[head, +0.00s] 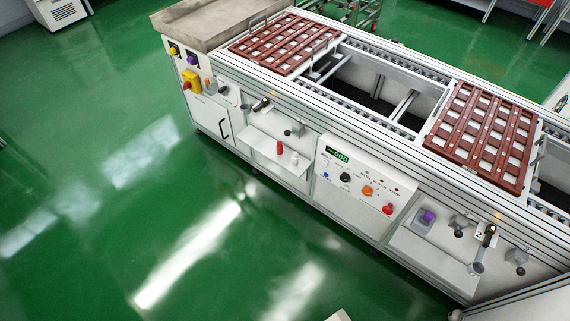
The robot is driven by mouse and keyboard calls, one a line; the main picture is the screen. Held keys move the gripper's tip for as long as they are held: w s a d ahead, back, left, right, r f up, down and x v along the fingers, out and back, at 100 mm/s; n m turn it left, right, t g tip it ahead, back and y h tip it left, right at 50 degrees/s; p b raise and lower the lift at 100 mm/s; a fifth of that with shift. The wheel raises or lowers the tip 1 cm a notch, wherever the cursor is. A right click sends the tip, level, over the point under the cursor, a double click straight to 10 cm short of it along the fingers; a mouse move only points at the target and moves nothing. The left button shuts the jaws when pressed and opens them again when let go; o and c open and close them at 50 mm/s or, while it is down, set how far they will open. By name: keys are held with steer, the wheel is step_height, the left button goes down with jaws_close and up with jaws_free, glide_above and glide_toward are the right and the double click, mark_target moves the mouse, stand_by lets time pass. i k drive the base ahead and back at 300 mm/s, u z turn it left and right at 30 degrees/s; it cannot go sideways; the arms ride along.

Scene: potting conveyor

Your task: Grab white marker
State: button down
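A small white upright item (295,159), which looks like the white marker, stands on a narrow white shelf (262,145) on the front of the conveyor. A similar red item (279,147) stands just left of it, with a small gap between them. Both are too small to show detail. My gripper is not in view, and nothing is seen touching the white item.
The conveyor (385,100) carries two red-brown slatted trays (284,44) (484,133). Right of the shelf, a control panel (357,180) has knobs and buttons. Valve-like fittings (293,129) stick out above the shelf. Green floor (150,200) in front is clear.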

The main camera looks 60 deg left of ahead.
mark_target(294, 158)
steer(key=k, duration=0.7)
steer(key=u, duration=0.75)
steer(key=i, duration=1.05)
steer(key=u, duration=1.35)
